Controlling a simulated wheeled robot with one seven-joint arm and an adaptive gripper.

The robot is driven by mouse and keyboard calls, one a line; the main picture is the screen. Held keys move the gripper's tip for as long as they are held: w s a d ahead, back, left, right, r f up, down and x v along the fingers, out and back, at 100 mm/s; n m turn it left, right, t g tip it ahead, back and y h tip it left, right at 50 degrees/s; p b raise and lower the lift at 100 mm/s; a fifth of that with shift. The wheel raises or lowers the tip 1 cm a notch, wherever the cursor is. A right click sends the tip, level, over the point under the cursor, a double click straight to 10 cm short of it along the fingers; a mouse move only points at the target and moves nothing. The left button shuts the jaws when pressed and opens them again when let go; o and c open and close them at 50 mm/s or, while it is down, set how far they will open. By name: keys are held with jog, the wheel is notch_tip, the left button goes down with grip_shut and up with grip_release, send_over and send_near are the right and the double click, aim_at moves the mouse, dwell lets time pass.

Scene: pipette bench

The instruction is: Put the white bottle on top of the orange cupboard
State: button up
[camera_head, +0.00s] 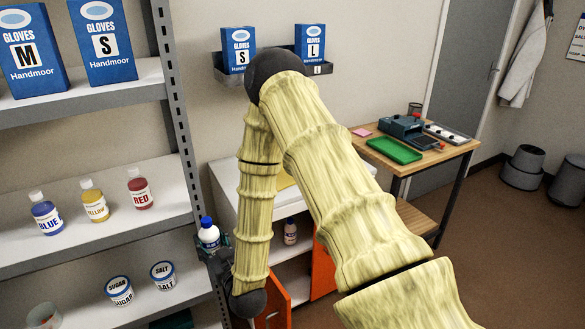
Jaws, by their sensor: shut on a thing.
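A white bottle with a blue cap (209,235) is upright in my gripper (217,247), just right of the shelf rack's post. The gripper is dark, partly hidden by the bottle and my arm, and shut on the bottle. The orange cupboard (323,268) stands behind my arm with its orange doors open. Its white top (228,183) shows left of my arm; the rest of the top is mostly hidden.
A grey shelf rack (185,130) on the left holds blue, yellow and red bottles, sugar and salt jars and glove boxes. A wall tray (320,69) with glove boxes hangs above the cupboard. A wooden table (450,153) with a green tray (394,151) stands to the right.

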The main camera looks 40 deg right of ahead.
jog(key=d+r+m+g+h+b, duration=0.1)
jog(key=d+r+m+h+b, duration=0.35)
jog(key=d, duration=1.35)
jog(key=shift+n, duration=0.75)
jog(key=p+x, duration=0.1)
jog(key=x, duration=0.4)
jog(key=p+x, duration=0.2)
jog(key=x, duration=0.4)
jog(key=a+p+x, duration=0.1)
jog(key=x, duration=0.4)
jog(key=shift+w+d+r+p, duration=0.1)
jog(key=shift+w+r+p, duration=0.15)
jog(key=shift+w+p, duration=0.15)
jog(key=shift+f+p, duration=0.3)
jog(key=shift+f, duration=1.4)
jog(key=shift+f, duration=0.15)
jog(key=o, duration=1.2)
